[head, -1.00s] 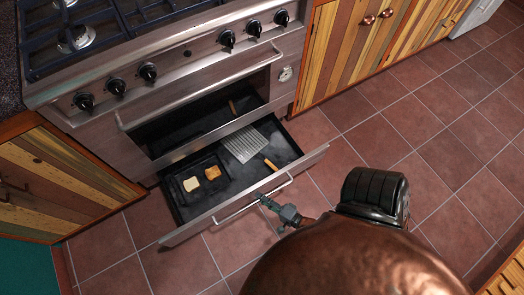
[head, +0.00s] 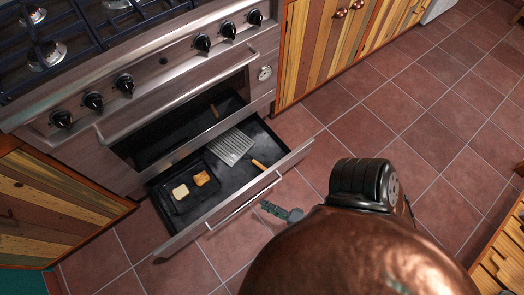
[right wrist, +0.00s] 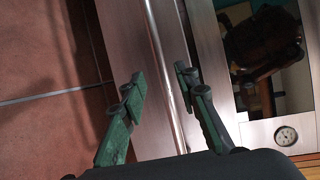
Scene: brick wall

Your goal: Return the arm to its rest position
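My right gripper (head: 274,210) is at the lower middle of the head view, just in front of the pulled-out drawer (head: 262,137) under the oven. In the right wrist view its two green fingers (right wrist: 160,92) are spread apart with nothing held between them. The drawer's bar handle (head: 236,208) is close to the fingertips; a long metal bar (right wrist: 166,75) shows beyond the gap in the right wrist view. Most of my right arm is hidden behind my copper-coloured body part. My left gripper is not in view.
The drawer holds a dark tray (head: 168,198) with two bread slices (head: 190,185) and a metal slatted utensil (head: 231,146) with a wooden handle. The stove (head: 170,70) stands behind. Wooden cabinets (head: 312,50) flank it. Tiled floor (head: 440,130) is clear at right.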

